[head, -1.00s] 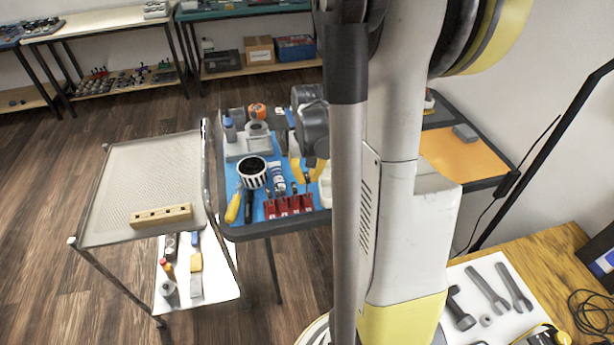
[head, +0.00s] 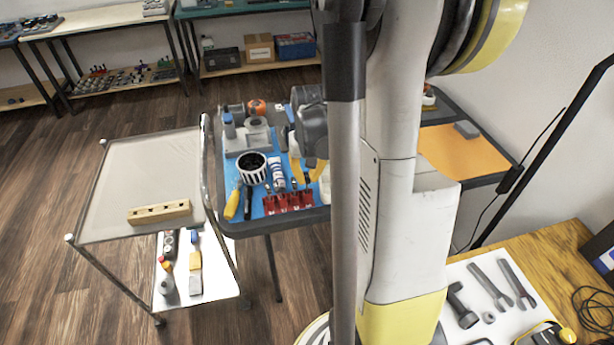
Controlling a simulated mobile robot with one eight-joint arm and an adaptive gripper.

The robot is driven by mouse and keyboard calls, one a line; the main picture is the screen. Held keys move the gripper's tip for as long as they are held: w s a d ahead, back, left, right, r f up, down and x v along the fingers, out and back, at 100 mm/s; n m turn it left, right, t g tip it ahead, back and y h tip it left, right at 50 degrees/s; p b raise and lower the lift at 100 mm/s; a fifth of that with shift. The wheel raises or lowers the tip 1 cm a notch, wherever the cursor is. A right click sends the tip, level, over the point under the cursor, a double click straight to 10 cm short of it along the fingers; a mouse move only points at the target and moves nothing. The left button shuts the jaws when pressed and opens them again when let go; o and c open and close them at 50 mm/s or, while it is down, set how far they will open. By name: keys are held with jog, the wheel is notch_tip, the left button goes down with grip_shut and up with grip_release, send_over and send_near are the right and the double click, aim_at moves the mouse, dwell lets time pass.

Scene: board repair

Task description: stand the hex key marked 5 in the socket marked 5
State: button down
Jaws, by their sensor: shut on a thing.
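A red row of small blocks (head: 289,203) with pale marks on the front sits at the near edge of the blue-topped table. Several thin dark hex keys stand up from it. The marks are too small to read, so I cannot tell which key or socket is 5. A wooden block (head: 160,212) with a row of dark holes lies on the trolley to the left. A dark grey end part of my arm hangs over the table, partly behind a grey pole.
The blue-topped table (head: 262,222) also holds a black-and-white striped cup (head: 252,168), a yellow-handled tool (head: 232,205) and a grey fixture. The trolley's top tray (head: 150,170) is mostly clear. An orange mat (head: 455,155) lies to the right, and wrenches (head: 492,290) lie near right.

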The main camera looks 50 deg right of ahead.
jog(key=shift+f+b, duration=0.35)
jog(key=shift+f, duration=0.05)
dwell(0.4)
jog(key=c, duration=1.3)
grip_release()
jog(key=shift+r, duration=0.1)
jog(key=shift+r+p, duration=2.8)
jog(key=shift+r, duration=0.7)
